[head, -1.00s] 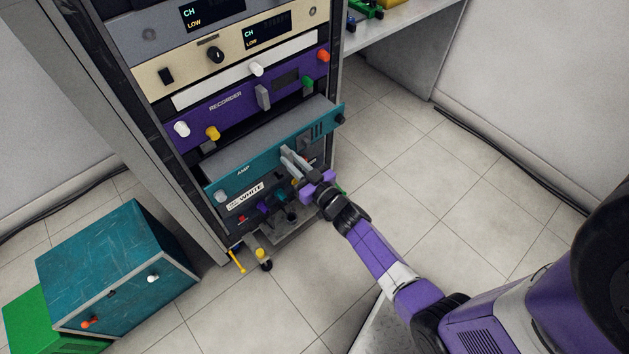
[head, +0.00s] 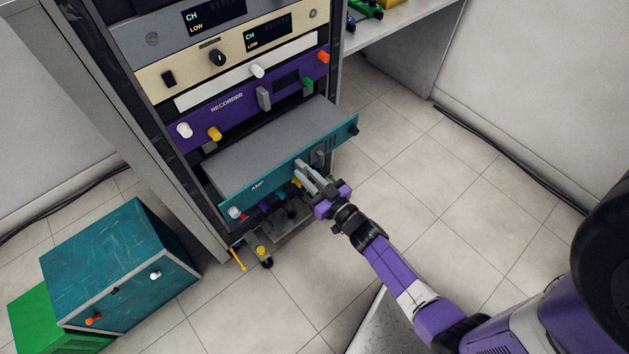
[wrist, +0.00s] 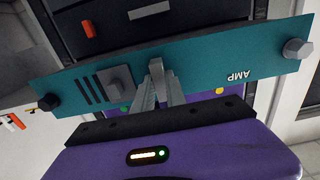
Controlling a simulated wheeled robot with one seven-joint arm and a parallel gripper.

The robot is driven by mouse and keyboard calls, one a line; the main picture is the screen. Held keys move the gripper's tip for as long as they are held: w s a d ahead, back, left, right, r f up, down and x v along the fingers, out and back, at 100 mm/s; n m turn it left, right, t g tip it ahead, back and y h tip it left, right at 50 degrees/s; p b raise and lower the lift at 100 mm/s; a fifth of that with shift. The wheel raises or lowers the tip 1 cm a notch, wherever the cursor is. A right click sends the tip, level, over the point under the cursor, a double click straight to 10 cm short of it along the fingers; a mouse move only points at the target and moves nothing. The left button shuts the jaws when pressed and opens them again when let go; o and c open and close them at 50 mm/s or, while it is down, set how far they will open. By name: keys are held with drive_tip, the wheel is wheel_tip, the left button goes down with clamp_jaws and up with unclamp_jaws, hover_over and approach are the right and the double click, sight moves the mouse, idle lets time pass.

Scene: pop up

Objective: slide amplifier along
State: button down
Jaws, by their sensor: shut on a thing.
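The amplifier (head: 264,150) is a teal-fronted unit with a grey top, marked AMP, in the lower part of the rack. It sticks out of the rack front like a partly drawn drawer. My gripper (head: 304,172) is at the right half of the front, shut on the amplifier's front.
The purple recorder (head: 240,98) sits in the rack above the amplifier. A darker unit with knobs below is mostly covered. A teal cabinet (head: 120,255) and a green box (head: 40,325) stand on the floor at left.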

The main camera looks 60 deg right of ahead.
drive_tip(key=shift+r+v, duration=0.15)
drive_tip(key=shift+v, duration=0.6)
drive_tip(key=shift+r+v, duration=0.1)
drive_tip(key=shift+v, duration=0.65)
drive_tip(key=c, duration=1.3)
unclamp_jaws()
drive_tip(key=shift+f, duration=0.1)
drive_tip(key=shift+s, duration=0.15)
drive_tip(key=shift+s+a+f, duration=0.1)
drive_tip(key=shift+s+a, duration=0.05)
drive_tip(key=shift+s, duration=0.15)
drive_tip(key=v, duration=0.7)
